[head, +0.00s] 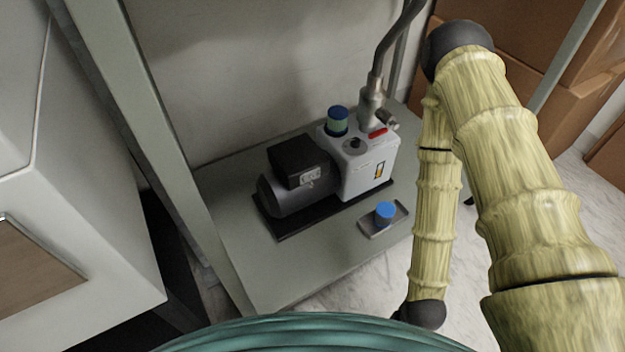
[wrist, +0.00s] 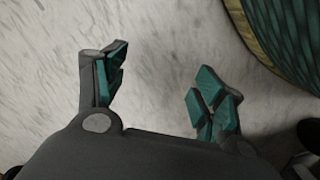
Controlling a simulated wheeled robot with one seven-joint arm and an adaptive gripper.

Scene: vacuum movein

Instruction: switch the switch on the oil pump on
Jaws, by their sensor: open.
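The oil pump (head: 365,165) stands on a grey shelf (head: 300,282) in the head view, with a dark motor (head: 290,193) on its left side. A black box (head: 297,157) sits on the motor. A small light switch plate (head: 311,175) shows on the face of that box; its position is too small to tell. My gripper is out of the head view. In the wrist view my gripper (wrist: 160,92) is open and empty, its teal-padded fingers apart over a pale marbled floor (wrist: 165,45). The pump does not show in the wrist view.
A small tray (head: 370,229) with a blue cap (head: 385,211) lies in front of the pump. A metal hose (head: 392,45) rises from the pump. Frame posts (head: 150,120) flank the shelf. A white cabinet (head: 70,240) is at left, cardboard boxes (head: 545,100) at right.

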